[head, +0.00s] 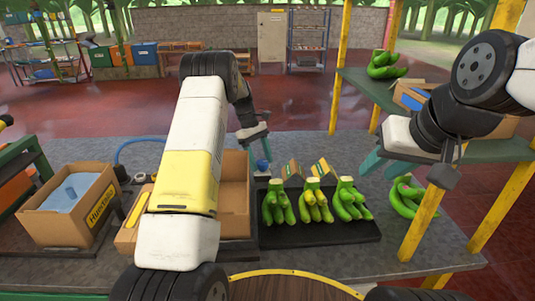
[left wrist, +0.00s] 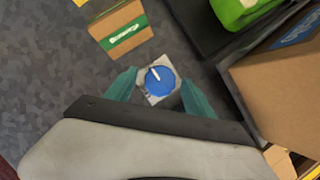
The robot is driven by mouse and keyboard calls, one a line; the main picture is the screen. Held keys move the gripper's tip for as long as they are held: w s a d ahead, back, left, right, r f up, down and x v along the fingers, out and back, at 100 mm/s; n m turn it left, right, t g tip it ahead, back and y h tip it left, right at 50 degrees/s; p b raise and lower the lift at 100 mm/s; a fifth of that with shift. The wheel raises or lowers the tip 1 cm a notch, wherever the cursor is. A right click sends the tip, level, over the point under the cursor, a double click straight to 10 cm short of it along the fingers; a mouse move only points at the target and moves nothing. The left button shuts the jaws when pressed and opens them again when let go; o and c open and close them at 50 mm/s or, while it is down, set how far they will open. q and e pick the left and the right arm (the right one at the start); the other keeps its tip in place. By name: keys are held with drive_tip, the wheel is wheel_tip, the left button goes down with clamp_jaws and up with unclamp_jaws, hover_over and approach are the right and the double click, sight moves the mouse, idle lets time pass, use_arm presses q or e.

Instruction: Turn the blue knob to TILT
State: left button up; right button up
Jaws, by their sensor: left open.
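The blue knob (left wrist: 161,82) has a white pointer line and sits on a small pale plate. In the left wrist view the pointer aims up and slightly left; no TILT label is readable. My left gripper (left wrist: 159,95) is open, with one teal finger on each side of the knob. I cannot tell if the fingers touch it. In the head view the knob (head: 262,165) shows small, just below my left gripper at the back of the counter. My right gripper (head: 400,168) is over the right of the counter; its finger gap is unclear.
Beside the knob stand small labelled cartons (head: 292,172); one shows in the left wrist view (left wrist: 121,29). Green banana bunches lie on a black tray (head: 318,236). Cardboard boxes (head: 70,205) stand at left. A yellow post (head: 420,222) rises near my right gripper.

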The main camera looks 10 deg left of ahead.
use_arm(q)
drive_tip(key=v, duration=0.7)
drive_tip(key=shift+a+r, duration=0.2)
drive_tip(key=shift+r, duration=0.1)
drive_tip(key=shift+w, duration=0.15)
drive_tip(key=s+r+m+t, duration=0.4)
drive_tip(key=s+r+m, duration=0.1)
drive_tip(key=s+r, duration=1.2)
drive_tip(key=s+d+m+t, duration=0.1)
drive_tip(key=s+m+t, duration=0.1)
drive_tip(key=s, duration=0.8)
drive_tip(key=s+d+m+t+y, duration=0.1)
drive_tip(key=s+m, duration=0.3)
drive_tip(key=s, duration=0.6)
drive_tip(key=shift+s+d+f+m+t, duration=0.15)
drive_tip(key=shift+d+f+m+t, duration=0.2)
drive_tip(key=shift+t, duration=0.45)
